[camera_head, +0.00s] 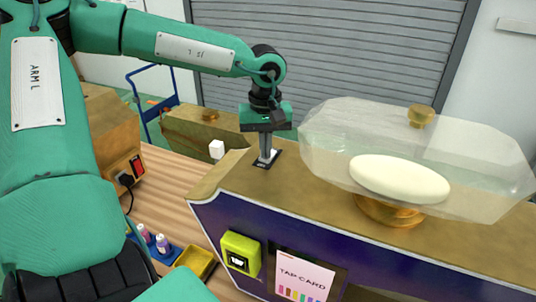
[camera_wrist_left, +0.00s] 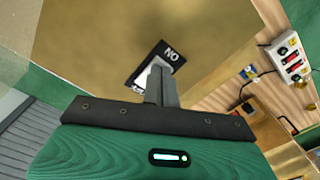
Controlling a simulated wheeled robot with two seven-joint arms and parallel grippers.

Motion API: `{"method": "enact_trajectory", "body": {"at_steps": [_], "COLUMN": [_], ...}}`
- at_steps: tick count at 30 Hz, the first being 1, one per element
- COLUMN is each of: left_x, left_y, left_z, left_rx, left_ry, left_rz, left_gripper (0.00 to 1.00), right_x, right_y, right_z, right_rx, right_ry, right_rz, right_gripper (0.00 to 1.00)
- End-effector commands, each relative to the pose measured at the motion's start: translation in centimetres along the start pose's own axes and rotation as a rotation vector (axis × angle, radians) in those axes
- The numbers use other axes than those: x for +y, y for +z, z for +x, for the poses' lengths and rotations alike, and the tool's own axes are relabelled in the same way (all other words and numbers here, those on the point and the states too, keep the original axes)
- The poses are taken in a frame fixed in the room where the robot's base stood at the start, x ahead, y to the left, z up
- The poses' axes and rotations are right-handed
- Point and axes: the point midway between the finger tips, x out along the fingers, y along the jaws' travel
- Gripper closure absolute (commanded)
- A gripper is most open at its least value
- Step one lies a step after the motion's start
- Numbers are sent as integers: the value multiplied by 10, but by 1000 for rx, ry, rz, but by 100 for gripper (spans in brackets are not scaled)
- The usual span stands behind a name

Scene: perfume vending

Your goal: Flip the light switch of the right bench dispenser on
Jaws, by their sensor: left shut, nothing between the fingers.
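The bench dispenser (camera_head: 330,215) at the right has a gold-brown top and a dark purple front with a "TAP CARD" sign. Its light switch (camera_head: 261,164) is a small black plate with a white rocker, lying on the top near the left end. In the left wrist view the switch plate (camera_wrist_left: 172,56) shows lettering at one end. My left gripper (camera_head: 265,156) points down with shut, empty fingers at the switch. In the left wrist view its fingers (camera_wrist_left: 158,72) cover part of the rocker, so I cannot tell contact or the rocker's position. My right gripper is out of view.
A clear faceted cover (camera_head: 330,130) over a white oval piece stands right of the switch. A yellow card reader (camera_head: 240,254) is on the front. A yellow tray (camera_head: 196,262) and small bottles (camera_head: 162,243) are lower left.

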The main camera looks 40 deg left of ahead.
Motion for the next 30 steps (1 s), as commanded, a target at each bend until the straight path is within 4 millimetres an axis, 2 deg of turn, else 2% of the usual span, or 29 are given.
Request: {"method": "enact_trajectory", "body": {"at_steps": [5,11,30], "left_x": [0,0,0], "left_y": [0,0,0], "left_z": [4,-1,-52], "left_rx": [0,0,2], "left_ry": [0,0,2], "left_rz": [0,0,0], "left_gripper": [100,100,100], "right_x": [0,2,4], "right_y": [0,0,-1], "right_z": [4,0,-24], "right_rx": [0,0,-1], "right_ry": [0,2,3], "right_rz": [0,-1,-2], "right_gripper": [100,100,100]}}
